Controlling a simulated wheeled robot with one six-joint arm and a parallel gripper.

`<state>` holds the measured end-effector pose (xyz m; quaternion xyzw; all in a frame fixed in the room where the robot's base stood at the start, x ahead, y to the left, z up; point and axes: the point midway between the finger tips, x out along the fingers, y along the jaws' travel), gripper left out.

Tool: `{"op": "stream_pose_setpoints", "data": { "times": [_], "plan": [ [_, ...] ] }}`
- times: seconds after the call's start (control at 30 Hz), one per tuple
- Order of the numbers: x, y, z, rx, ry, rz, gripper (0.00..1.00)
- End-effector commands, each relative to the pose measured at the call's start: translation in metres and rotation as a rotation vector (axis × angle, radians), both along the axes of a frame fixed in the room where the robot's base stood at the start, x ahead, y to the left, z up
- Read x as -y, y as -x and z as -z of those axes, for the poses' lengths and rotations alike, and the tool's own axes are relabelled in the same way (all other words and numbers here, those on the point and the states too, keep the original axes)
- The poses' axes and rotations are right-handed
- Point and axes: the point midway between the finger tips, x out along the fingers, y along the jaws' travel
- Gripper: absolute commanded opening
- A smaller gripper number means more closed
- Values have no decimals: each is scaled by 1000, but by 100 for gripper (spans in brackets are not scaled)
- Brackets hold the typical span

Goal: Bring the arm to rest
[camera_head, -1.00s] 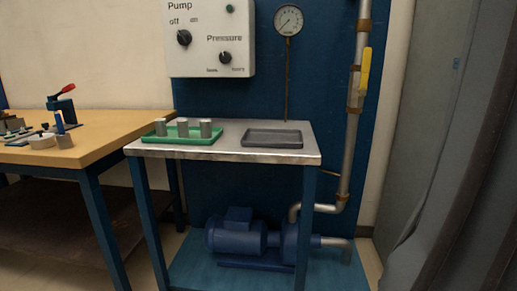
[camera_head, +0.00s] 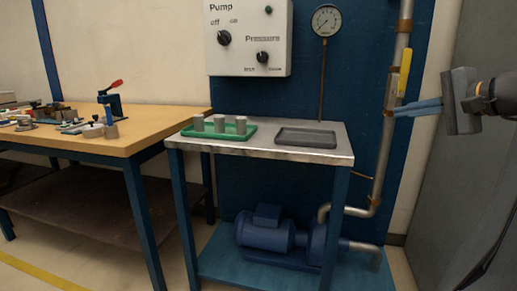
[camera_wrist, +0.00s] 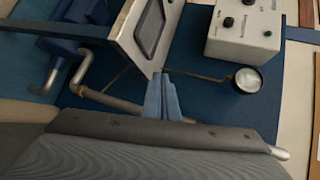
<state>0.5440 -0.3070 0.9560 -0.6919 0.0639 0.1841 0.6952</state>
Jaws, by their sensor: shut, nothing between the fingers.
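My gripper (camera_head: 418,107) shows at the right of the head view, with its blue fingers pointing left, in front of the pipe with the yellow valve handle. The fingers lie together, shut and empty. In the wrist view my gripper (camera_wrist: 161,95) also shows shut, with nothing between the fingers. My arm enters from the right edge of the head view; most of it is out of frame.
A steel-topped bench (camera_head: 262,146) carries a green tray (camera_head: 218,136) with 3 grey cylinders and an empty grey tray (camera_head: 306,138). Behind are the control box (camera_head: 247,38) and gauge (camera_head: 326,20). A blue pump (camera_head: 266,234) stands below. A wooden table (camera_head: 140,130) is left.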

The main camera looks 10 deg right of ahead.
Motion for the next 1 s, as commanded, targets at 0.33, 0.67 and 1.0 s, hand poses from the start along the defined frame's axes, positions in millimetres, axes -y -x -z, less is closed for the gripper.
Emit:
{"op": "stream_pose_setpoints", "data": {
  "times": [0.33, 0.67, 1.0],
  "plan": [
    [-188, -31, 100, -313, 90, -436, 0],
    [-324, 12, 175, -538, 316, -823, 0],
    [-411, 83, 232, -652, 666, -1200, 0]
  ]
}}
